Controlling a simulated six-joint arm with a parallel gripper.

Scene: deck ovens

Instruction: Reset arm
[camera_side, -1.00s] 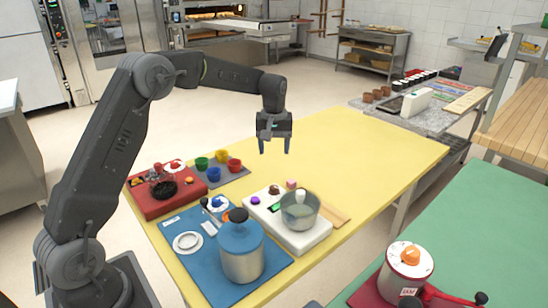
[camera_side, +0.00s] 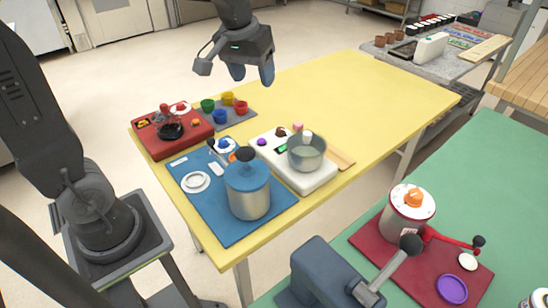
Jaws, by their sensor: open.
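My gripper (camera_side: 252,74) hangs above the far left part of the yellow table (camera_side: 370,90), near the top of the picture. Its two fingers point down and stand apart, with nothing between them. It is higher than the things on the table and touches none of them. My arm comes down from the top edge of the picture, and part of it is out of view.
A red tray (camera_side: 150,148), small colored cups (camera_side: 220,116), a blue mat (camera_side: 232,236) with a lidded pot (camera_side: 248,192), and a white board (camera_side: 318,182) with a glass pot (camera_side: 306,154) crowd the table's near left. Its right half is clear. A green table (camera_side: 470,180) stands right.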

